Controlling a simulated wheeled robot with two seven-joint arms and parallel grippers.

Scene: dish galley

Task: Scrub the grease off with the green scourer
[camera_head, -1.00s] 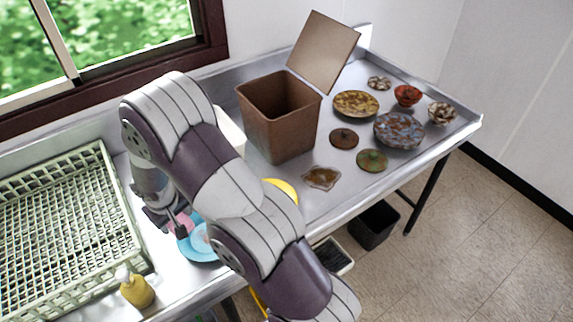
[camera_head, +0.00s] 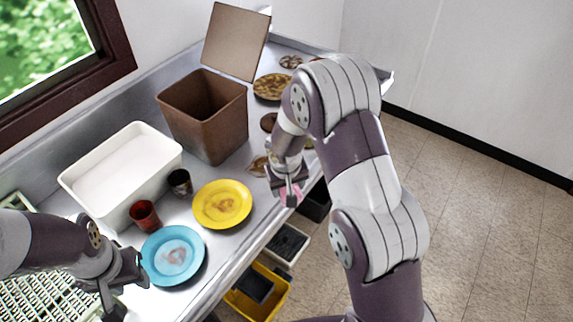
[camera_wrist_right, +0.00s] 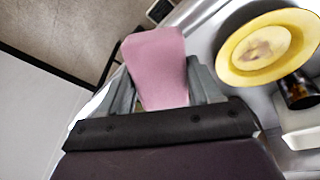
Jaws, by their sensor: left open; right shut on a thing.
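My right gripper (camera_head: 288,194) is shut on a pink, flat sponge-like piece (camera_wrist_right: 157,65); the piece also shows at its jaws in the head view (camera_head: 292,187). It is over the counter's front edge, just right of a brown grease patch (camera_head: 258,166) on the metal. A blue plate (camera_head: 160,242) and a yellow plate (camera_head: 210,217) lie to the left, each with a brownish smear in its middle. My left gripper (camera_head: 124,290) is open beside the blue plate, at lower left. I see no green scourer; my right arm hides part of the counter.
A white tub (camera_head: 120,170), a red cup (camera_head: 144,215) and a dark cup (camera_head: 180,182) stand behind the plates. A brown bin (camera_head: 205,115) with a raised lid (camera_head: 236,40) is further back. A pale dish rack (camera_head: 50,300) is at lower left.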

